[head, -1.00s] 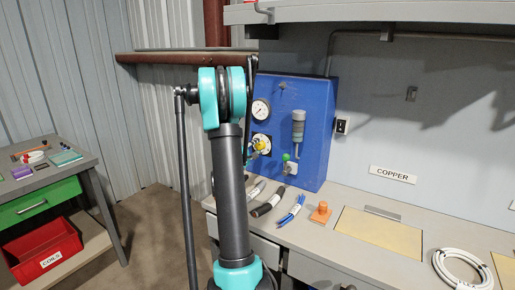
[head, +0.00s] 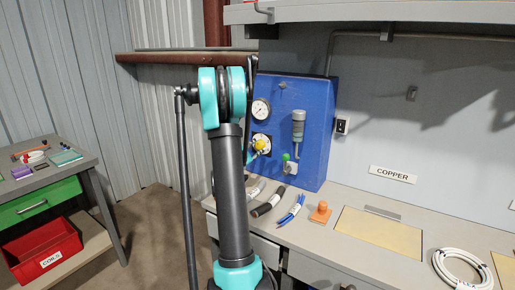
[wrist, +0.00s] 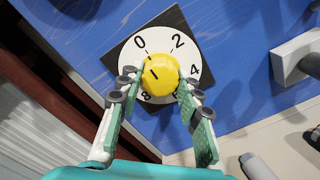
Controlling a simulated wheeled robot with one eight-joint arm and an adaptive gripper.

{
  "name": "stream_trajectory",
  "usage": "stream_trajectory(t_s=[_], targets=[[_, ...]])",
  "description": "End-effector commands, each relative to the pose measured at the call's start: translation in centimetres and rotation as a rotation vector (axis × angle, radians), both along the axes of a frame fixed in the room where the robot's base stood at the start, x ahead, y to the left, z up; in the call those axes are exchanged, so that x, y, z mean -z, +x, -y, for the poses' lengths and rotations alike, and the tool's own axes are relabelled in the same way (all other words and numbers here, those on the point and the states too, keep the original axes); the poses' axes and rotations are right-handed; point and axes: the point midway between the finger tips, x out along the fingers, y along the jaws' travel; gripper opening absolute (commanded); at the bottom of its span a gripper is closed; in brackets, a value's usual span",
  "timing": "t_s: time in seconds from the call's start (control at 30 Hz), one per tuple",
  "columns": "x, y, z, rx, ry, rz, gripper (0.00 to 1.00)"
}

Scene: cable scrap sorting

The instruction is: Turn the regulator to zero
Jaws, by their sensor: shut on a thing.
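The regulator is a yellow knob (wrist: 160,74) on a dark square plate with a round white dial (wrist: 125,52), numbered 0, 2, 4, 6 and 8. The short black mark on the knob points up and left, roughly toward the 0; I cannot tell whether it lines up exactly. My gripper (wrist: 161,80) is shut on the knob, one finger on its left side and one on its right.
A pressure gauge (head: 261,110) is above the knob; its reading is too small to tell. A grey filter cylinder (head: 298,125) and a green-tipped valve (head: 286,158) are to the right. Cable pieces (head: 291,212) and an orange object (head: 320,212) lie on the bench below.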

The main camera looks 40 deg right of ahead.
Motion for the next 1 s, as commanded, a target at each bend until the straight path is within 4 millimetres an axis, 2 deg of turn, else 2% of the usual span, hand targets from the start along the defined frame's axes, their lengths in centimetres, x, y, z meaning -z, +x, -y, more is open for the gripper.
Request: stream_trajectory(t_s=[0.47, 0.5, 0.63, 1.0], targets=[[0.09, -0.02, -0.09, -0.001, -0.002, -0.011, 0.06], [0.09, -0.02, -0.09, -0.001, -0.002, -0.011, 0.38], [0.07, -0.01, -0.06, -0.001, -0.002, -0.011, 0.54], [0.03, -0.13, -0.39, -0.001, -0.004, -0.011, 0.56]])
